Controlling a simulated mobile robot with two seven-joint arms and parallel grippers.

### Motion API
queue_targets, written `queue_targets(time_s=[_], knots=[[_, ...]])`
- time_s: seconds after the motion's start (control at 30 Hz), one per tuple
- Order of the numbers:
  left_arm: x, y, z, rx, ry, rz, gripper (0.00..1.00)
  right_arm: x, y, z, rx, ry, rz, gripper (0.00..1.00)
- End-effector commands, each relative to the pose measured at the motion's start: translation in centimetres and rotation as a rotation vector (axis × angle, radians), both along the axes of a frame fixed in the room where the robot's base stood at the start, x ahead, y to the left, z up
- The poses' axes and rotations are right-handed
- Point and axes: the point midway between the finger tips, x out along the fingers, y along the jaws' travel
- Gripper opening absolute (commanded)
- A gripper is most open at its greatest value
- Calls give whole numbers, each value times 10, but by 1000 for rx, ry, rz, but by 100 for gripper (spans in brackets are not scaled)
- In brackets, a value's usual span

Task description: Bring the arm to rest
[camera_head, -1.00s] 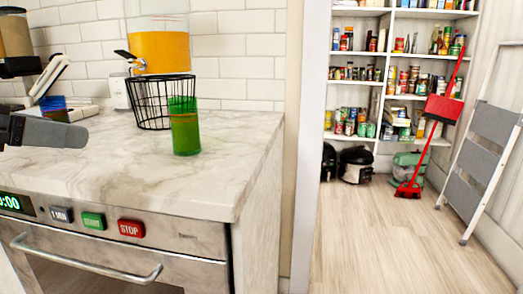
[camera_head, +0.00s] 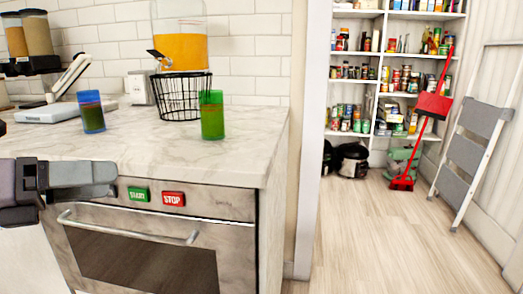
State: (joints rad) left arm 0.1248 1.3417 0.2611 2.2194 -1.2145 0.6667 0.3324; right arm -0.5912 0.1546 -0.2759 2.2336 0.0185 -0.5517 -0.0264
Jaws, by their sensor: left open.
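My left gripper (camera_head: 92,180) comes in from the left edge, in front of the oven's control panel and below the countertop's front edge. Its grey fingers point right, and it holds nothing that I can see. It hides the left part of the panel. A blue glass (camera_head: 93,117) with dark contents stands on the marble countertop (camera_head: 165,150), above and behind the gripper. A green glass (camera_head: 212,118) stands on the counter further right. My right gripper is not in view.
An orange drink dispenser (camera_head: 180,48) sits on a black wire stand (camera_head: 181,98). The oven handle (camera_head: 130,228) juts out below the gripper. Right of the counter the wooden floor (camera_head: 370,235) is clear. A red broom (camera_head: 421,120) and a step ladder (camera_head: 472,145) lean near the pantry shelves (camera_head: 378,58).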

Motion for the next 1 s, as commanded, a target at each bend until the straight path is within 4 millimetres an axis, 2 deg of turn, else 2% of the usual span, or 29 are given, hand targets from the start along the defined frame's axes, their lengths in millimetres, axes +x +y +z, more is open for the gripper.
queue_targets(time_s=[0.03,0.17,0.37,0.47,0.57,0.67,0.7,0.8,0.9,1.0], knots=[[1,-7,-13,-130,47,-22,93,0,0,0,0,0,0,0],[4,-17,-40,-480,163,-31,93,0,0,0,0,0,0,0],[15,-15,-95,-1011,379,93,93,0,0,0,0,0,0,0],[17,-11,-135,-1255,509,209,93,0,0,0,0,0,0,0],[14,-12,-184,-1474,656,356,93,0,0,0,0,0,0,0],[3,-21,-237,-1665,822,523,93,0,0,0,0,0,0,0],[-4,-28,-258,-1730,893,593,93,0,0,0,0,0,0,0],[-26,-49,-305,-1862,1071,755,93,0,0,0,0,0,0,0],[-51,-75,-342,-1954,1247,900,93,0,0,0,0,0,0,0],[-78,-106,-370,-2017,1426,1028,93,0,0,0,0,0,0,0]])
